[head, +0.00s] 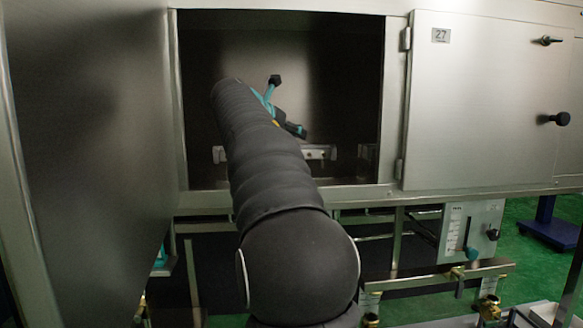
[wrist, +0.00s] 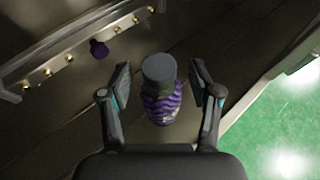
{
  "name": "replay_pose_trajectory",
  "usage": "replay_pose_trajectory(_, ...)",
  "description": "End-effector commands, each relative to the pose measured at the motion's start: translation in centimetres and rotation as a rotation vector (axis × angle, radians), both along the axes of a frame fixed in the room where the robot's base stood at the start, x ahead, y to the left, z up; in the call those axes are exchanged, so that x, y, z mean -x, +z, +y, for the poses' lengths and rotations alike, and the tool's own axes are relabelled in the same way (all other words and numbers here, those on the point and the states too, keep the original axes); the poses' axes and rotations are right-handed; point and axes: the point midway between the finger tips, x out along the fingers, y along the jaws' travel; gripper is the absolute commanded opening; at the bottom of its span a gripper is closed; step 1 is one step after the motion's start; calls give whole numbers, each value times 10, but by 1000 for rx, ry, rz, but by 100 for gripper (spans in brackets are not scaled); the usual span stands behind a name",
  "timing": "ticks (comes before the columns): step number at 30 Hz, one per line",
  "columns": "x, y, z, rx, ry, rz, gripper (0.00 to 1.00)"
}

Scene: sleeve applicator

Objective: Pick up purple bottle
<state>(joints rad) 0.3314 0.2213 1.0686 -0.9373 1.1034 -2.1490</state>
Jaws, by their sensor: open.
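The purple bottle (wrist: 161,105) shows in the wrist view with a grey round cap (wrist: 159,70) and a ribbed purple body. My gripper (wrist: 160,78) is open, with one finger on each side of the bottle and a visible gap on both sides. In the head view my gripper (head: 283,103) is inside the open cabinet, partly hidden by my own arm. The bottle does not show in the head view.
The open metal cabinet (head: 340,35) has walls close around my arm. A closed door (head: 480,100) marked 27 is at the right. In the wrist view, a metal rail (wrist: 80,50) with several brass fittings and a small purple knob (wrist: 98,48) lies at upper left.

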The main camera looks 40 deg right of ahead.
Motion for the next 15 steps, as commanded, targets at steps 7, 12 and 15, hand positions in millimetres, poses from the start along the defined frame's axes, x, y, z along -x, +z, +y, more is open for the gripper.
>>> replay_pose_trajectory(7,-3,-4,-10,0,1,-1,63)
replay_pose_trajectory(12,-3,-4,-10,0,1,-1,40)
replay_pose_trajectory(15,-3,-4,-10,0,1,-1,15)
